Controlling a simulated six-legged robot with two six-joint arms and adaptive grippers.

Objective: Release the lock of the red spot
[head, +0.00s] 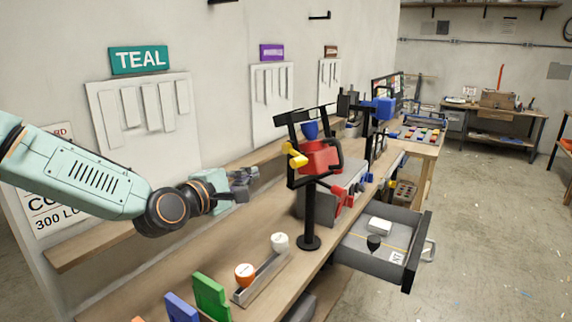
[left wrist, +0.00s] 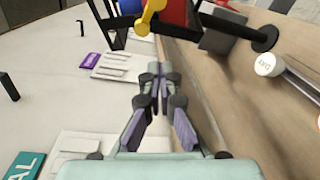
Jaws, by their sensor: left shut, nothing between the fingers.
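The red spot (head: 321,160) hangs in a black yoke on a black stand (head: 310,215) on the wooden bench. A yellow lock lever (head: 295,155) sits at the left side of its yoke. In the left wrist view the yellow lever (left wrist: 150,16) and part of the red spot (left wrist: 173,12) show at the top edge, beyond the fingertips. My left gripper (head: 246,178) is shut and empty, in the air left of the stand and a little below the lever, apart from it. It also shows in the left wrist view (left wrist: 156,72). My right gripper is out of view.
An open drawer (head: 385,255) juts out at right. The wall with the teal sign (head: 139,60) is at left. More stands are behind.

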